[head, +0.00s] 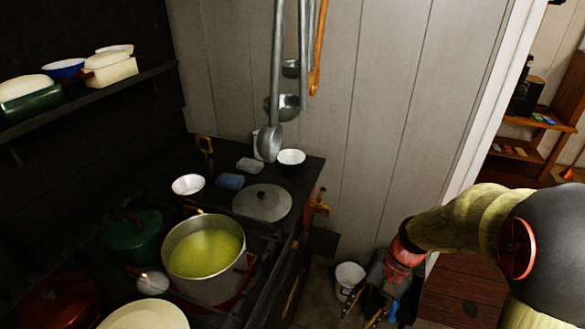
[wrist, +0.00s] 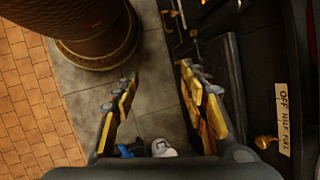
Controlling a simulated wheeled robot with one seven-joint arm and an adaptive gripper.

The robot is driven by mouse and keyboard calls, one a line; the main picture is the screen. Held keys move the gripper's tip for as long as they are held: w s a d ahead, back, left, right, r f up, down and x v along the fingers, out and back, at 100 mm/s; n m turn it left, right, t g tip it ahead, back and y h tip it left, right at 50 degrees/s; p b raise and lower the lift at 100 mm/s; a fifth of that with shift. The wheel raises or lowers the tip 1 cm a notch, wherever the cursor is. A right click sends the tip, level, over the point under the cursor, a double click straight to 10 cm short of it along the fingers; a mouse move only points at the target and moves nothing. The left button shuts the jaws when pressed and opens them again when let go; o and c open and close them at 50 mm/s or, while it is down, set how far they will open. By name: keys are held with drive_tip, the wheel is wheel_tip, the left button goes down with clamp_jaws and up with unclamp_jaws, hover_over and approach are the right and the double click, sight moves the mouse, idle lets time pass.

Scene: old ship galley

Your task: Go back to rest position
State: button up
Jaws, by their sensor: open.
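My gripper (head: 372,308) hangs low at the right of the stove in the head view, pointing down near the floor. In the wrist view my gripper (wrist: 162,92) has its two yellow-padded fingers spread wide apart. Nothing is held between them; tiled floor shows through the gap. My arm comes in from the right edge of the head view.
A black stove (head: 284,262) carries a pot of yellow-green liquid (head: 204,252), a lid (head: 262,203) and white bowls (head: 188,185). A white bucket (head: 349,276) stands on the floor beside my gripper. Ladles (head: 270,142) hang above. In the wrist view, a labelled stove panel (wrist: 283,120) is right.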

drive_tip(key=s+d+r+n+t+h, duration=0.1)
drive_tip(key=s+r+n+t+h, duration=0.1)
drive_tip(key=r, duration=0.9)
drive_tip(key=s+r+n+t+h+p, duration=0.1)
drive_tip(key=s+r+n+t+h, duration=0.1)
drive_tip(key=s+r+t, duration=0.4)
wheel_tip(320, 180, up, 5)
drive_tip(key=shift+s+d+n+h, duration=0.35)
drive_tip(key=shift+s+n, duration=0.55)
drive_tip(key=shift+s, duration=0.35)
drive_tip(key=shift+c, duration=1.1)
